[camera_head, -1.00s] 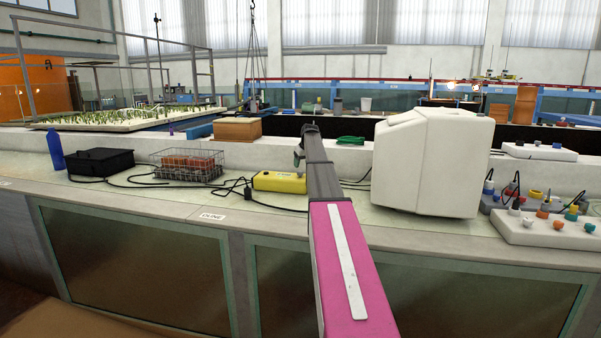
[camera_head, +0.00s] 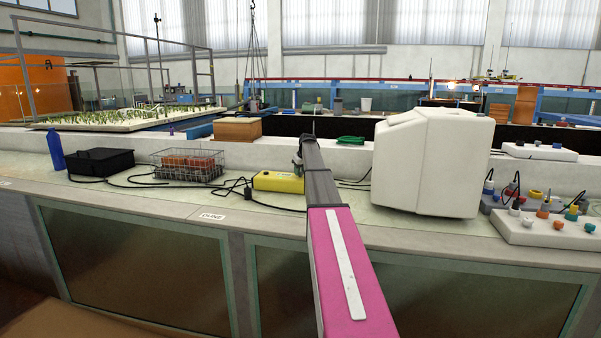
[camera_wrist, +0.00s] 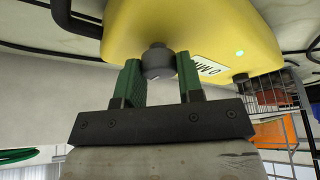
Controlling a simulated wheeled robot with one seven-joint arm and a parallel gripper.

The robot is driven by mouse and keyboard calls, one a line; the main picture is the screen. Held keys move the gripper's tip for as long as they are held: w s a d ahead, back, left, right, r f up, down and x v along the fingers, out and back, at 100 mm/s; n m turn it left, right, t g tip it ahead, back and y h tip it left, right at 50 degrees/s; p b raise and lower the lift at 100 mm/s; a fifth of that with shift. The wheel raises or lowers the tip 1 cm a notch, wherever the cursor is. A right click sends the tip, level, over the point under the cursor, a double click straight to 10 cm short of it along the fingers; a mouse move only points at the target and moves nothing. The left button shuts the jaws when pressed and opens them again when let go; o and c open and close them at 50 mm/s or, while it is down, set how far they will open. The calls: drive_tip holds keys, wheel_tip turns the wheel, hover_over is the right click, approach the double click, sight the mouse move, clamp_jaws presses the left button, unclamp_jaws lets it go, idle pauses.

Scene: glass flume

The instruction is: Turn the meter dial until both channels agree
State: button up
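The yellow meter (camera_head: 278,181) lies on the bench top, left of my arm. In the wrist view its yellow case (camera_wrist: 200,30) fills the top, with a white label showing part of some lettering and a lit green lamp. A dark round dial (camera_wrist: 158,61) with a light mark sticks out of the case. My gripper (camera_wrist: 159,68) has its two green fingers apart, one on each side of the dial, their tips close to its sides. Whether they press on it cannot be made out. In the head view my gripper (camera_head: 298,166) is small and partly hidden by my arm.
A wire basket (camera_head: 188,165) with reddish blocks and a black case (camera_head: 100,161) stand left of the meter. A large white housing (camera_head: 432,162) stands right of my arm. Black cables lie on the bench around the meter.

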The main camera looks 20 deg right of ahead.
drive_tip(key=shift+m, duration=0.4)
drive_tip(key=m+h, duration=0.2)
drive_tip(key=m, duration=0.2)
drive_tip(key=shift+a+m, duration=0.1)
drive_tip(key=shift+m, duration=0.3)
drive_tip(key=m+h, duration=0.1)
drive_tip(key=m, duration=0.2)
drive_tip(key=m+g+h, duration=0.1)
drive_tip(key=m, duration=0.2)
drive_tip(key=shift+w+g, duration=0.1)
drive_tip(key=shift+g, duration=0.2)
drive_tip(key=m+g, duration=0.1)
drive_tip(key=m, duration=0.2)
drive_tip(key=m+g+h, duration=0.1)
drive_tip(key=m, duration=0.2)
drive_tip(key=shift+w+a+m, duration=0.1)
drive_tip(key=shift+w+m, duration=0.05)
drive_tip(key=shift+m, duration=0.25)
drive_tip(key=m+g, duration=0.2)
drive_tip(key=m, duration=0.3)
drive_tip(key=shift+m, duration=0.3)
drive_tip(key=o, duration=0.9)
drive_tip(key=shift+r, duration=0.1)
